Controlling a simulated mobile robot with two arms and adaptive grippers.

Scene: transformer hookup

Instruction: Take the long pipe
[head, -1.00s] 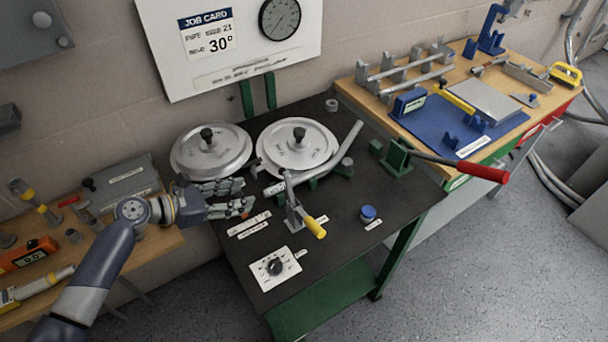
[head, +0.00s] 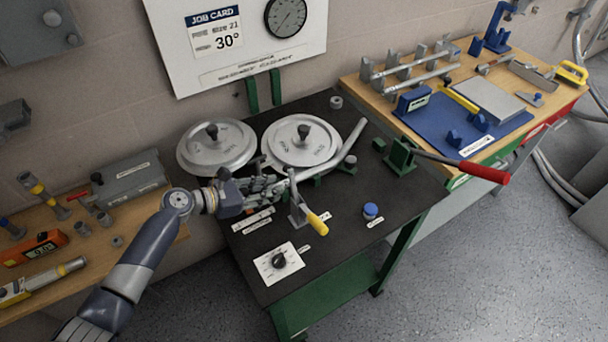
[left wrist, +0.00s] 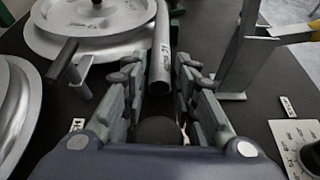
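A grey pipe (head: 355,132) lies in the bender on the dark table, its far part angled up toward the back right. It also shows in the left wrist view (left wrist: 161,62), its near end toward my palm. My left gripper (head: 282,184) is at the near end of this pipe. In the left wrist view its fingers (left wrist: 158,78) stand apart on either side of the pipe end, with narrow gaps visible. Further grey pipes (head: 412,73) lie on a rack on the right bench; I cannot tell which is the long one. My right gripper is out of view.
Two round metal dies (head: 218,146) sit behind the gripper. A yellow-tipped lever (head: 317,222) stands close on its right. A dial plate (head: 279,263), a blue button (head: 370,210) and a red-handled lever (head: 482,171) are on or beside the table. The front right tabletop is clear.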

